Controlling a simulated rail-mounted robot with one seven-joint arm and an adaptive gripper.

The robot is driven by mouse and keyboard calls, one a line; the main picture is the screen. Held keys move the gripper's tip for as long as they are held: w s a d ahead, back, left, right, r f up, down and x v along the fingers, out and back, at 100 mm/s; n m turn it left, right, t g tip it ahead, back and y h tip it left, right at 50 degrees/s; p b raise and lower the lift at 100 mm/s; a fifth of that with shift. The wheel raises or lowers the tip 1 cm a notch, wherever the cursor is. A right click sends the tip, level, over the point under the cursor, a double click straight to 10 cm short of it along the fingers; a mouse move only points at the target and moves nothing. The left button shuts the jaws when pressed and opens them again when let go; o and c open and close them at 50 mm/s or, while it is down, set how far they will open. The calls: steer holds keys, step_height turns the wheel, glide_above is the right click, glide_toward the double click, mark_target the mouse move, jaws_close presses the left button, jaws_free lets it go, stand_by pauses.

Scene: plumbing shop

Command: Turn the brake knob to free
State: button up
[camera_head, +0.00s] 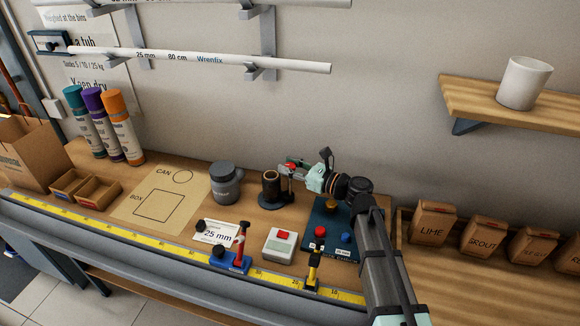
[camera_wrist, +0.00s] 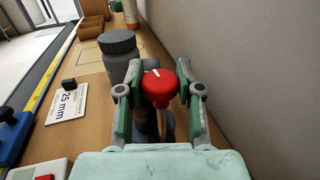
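The red brake knob (camera_wrist: 160,84) sits on top of a reel-like holder with a brown spool (camera_head: 270,184) on the bench. A white line on the knob's top points to the upper left in the wrist view. My gripper (camera_head: 291,168) is at the holder's right side in the head view. In the wrist view its two green-padded fingers stand on either side of the knob. They are close to it, and I cannot tell whether the pads touch it. The markings around the knob and most of the holder are hidden from the wrist view.
A grey canister (camera_head: 226,184) stands left of the holder. A dark panel (camera_head: 325,245) with a red and a blue button lies in front right. A white box with a red button (camera_head: 280,245) and a "25 mm" card (camera_head: 215,234) lie in front. The wall is close behind.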

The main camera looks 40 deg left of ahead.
steer(key=shift+c, duration=0.9)
steer(key=shift+s+m+t, duration=0.25)
steer(key=shift+m+t, duration=0.65)
steer(key=shift+t, duration=0.5)
steer(key=shift+w+m+t+h+b, duration=0.25)
steer(key=shift+m+t, duration=0.45)
steer(key=shift+t, duration=0.35)
steer(key=shift+m+t+h+b, duration=0.15)
steer(key=shift+m+t+b, duration=0.2)
steer(key=shift+m+t, duration=0.55)
steer(key=o, duration=1.1)
steer(key=shift+a, duration=0.1)
steer(key=shift+o, duration=0.2)
steer(key=v, duration=1.2)
steer(key=shift+s, duration=0.1)
